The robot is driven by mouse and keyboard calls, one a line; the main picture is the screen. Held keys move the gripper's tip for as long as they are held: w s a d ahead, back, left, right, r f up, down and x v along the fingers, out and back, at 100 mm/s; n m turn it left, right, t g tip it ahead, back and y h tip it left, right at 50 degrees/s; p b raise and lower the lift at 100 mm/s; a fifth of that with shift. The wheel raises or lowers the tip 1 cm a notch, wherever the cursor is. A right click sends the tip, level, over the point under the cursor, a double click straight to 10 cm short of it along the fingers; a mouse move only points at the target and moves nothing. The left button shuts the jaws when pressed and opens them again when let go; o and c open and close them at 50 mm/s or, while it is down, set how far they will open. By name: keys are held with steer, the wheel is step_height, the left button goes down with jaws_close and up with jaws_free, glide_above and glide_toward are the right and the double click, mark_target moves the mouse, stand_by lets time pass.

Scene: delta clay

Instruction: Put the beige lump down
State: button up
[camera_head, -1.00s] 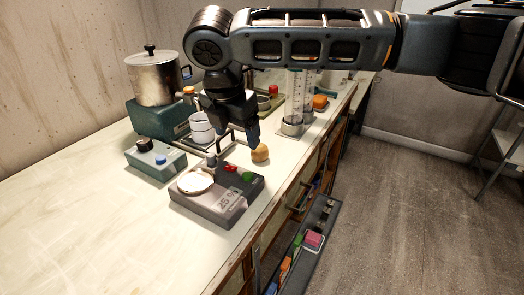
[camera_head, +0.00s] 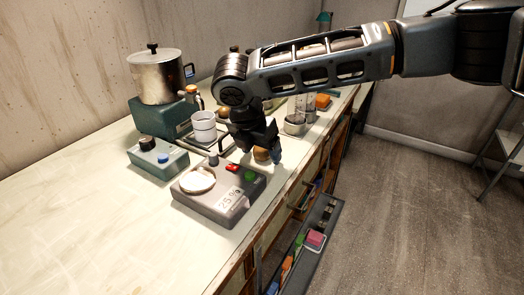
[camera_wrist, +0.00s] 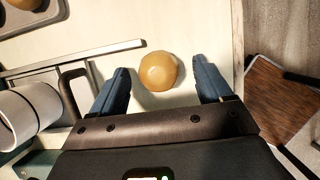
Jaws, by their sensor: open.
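The beige lump (camera_wrist: 158,71) rests on the pale bench top near its right edge. In the wrist view it lies between and slightly beyond the open fingertips, with a gap on each side. In the head view the lump (camera_head: 261,154) is partly hidden by my gripper (camera_head: 262,158), which is low over the bench. In the wrist view my gripper (camera_wrist: 164,82) is open, with nothing between its fingers in contact.
A grey scale (camera_head: 222,208) with a white dish stands just in front of my gripper. A white cup (camera_head: 203,126), a pot (camera_head: 156,76) and a teal box with knobs (camera_head: 156,160) stand to the left. An open drawer (camera_head: 296,262) juts out below the bench edge.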

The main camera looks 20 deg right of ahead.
steer(key=c, duration=1.3)
